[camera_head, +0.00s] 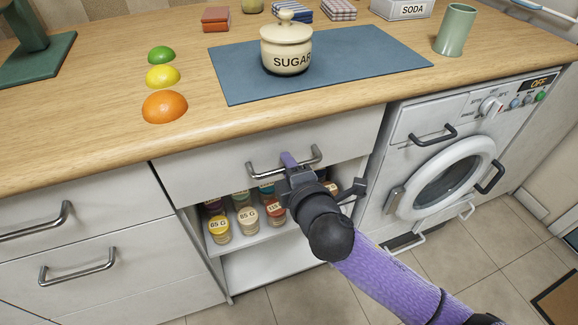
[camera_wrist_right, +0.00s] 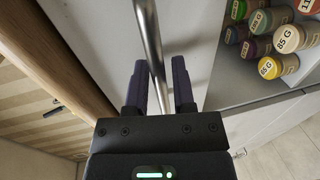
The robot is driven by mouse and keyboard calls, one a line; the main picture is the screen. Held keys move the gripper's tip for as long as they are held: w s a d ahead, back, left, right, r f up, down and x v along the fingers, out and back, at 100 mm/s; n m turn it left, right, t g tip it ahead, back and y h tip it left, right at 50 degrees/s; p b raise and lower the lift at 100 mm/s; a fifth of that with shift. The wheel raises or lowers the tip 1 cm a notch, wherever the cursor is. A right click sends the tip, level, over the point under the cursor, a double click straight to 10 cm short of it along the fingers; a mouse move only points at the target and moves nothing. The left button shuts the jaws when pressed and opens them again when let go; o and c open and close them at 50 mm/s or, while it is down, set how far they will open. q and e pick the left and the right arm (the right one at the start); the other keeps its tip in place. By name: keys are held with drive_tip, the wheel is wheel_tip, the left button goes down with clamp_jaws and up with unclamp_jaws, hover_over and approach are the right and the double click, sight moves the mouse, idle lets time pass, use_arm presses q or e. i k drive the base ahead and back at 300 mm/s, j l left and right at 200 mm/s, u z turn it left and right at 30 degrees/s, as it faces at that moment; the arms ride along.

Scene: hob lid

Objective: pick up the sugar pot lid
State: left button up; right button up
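The sugar pot (camera_head: 288,58) is cream with "SUGAR" on its front and stands on the blue mat (camera_head: 370,55). Its cream lid (camera_head: 287,33), topped by a small knob, sits on the pot. My right gripper (camera_head: 292,165) is well below the pot, in front of the counter, at the drawer handle (camera_head: 262,174). In the right wrist view the handle bar (camera_wrist_right: 151,40) runs between the two dark fingers (camera_wrist_right: 160,85), which stand apart. The gripper looks open, with no lid in it. My left gripper is out of view.
Orange, yellow and green half domes (camera_head: 164,106) lie left of the mat. A green cup (camera_head: 455,30) stands at its right, a soda box (camera_head: 402,8) behind. Below the drawer is an open shelf with several jars (camera_head: 248,220). A washing machine (camera_head: 450,185) stands right.

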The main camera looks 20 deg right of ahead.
sight(287, 31)
drive_tip(key=k, duration=1.2)
